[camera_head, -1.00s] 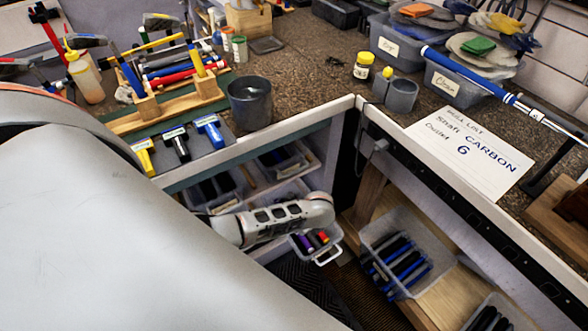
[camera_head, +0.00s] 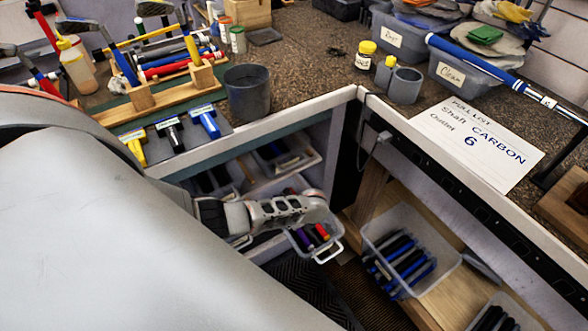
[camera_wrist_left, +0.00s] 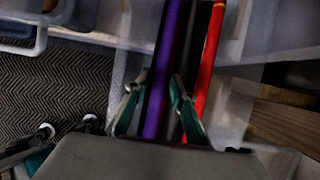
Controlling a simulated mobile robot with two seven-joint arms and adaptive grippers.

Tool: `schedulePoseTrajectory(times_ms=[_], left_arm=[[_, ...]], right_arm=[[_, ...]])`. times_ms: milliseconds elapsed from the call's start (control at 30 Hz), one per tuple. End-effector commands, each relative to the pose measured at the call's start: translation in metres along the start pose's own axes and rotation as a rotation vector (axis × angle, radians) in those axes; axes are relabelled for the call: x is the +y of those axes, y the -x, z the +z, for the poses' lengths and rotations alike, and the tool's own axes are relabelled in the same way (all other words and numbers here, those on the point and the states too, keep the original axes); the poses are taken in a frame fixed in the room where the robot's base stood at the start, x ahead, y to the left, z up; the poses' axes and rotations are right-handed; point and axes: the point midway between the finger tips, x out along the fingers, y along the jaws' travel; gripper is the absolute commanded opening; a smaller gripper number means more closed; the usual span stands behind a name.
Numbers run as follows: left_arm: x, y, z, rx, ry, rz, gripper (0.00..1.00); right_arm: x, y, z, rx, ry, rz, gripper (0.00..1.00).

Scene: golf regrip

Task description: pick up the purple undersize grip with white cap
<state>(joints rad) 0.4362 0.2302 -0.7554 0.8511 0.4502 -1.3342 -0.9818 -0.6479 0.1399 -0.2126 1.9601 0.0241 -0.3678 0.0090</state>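The purple grip (camera_wrist_left: 165,38) runs lengthwise through the left wrist view, and its purple end (camera_head: 303,240) shows in a clear bin in the head view. No white cap can be made out. My left gripper (camera_wrist_left: 157,102) is open, with one finger on each side of the purple grip and dark gaps beside it. A red grip (camera_wrist_left: 211,42) lies just right of the right finger, with a dark grip between it and the purple one. My right gripper (camera_wrist_left: 66,127) appears at the lower left of the left wrist view, its fingertips apart and empty.
The clear bin (camera_head: 330,254) has a front handle and sits below the bench corner. A wooden shelf (camera_head: 452,285) at right holds a bin of blue and black grips (camera_head: 404,262). Dark patterned matting (camera_wrist_left: 70,85) covers the floor. A paper sheet (camera_head: 478,145) lies on the bench.

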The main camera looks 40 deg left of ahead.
Motion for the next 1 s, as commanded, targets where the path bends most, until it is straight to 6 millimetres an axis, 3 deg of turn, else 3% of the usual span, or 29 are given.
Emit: schedulePoseTrajectory(times_ms=[100, 200, 567, 1000], left_arm=[[-0.001, 0.001, 0.000, 0.000, 0.000, -0.001, 0.22], [0.000, 0.001, 0.000, 0.000, 0.000, -0.001, 0.00], [-0.001, 0.005, 0.002, 0.000, 0.001, -0.001, 0.00], [-0.001, 0.075, 0.030, 0.001, 0.002, -0.003, 0.00]], right_arm=[[0.000, 0.000, -0.001, 0.000, 0.000, 0.000, 0.40], [0.000, 0.000, -0.001, 0.000, 0.000, 0.000, 0.40], [0.001, 0.002, -0.004, 0.002, 0.000, 0.001, 0.40], [0.007, 0.023, -0.045, 0.020, 0.002, 0.005, 0.40]])
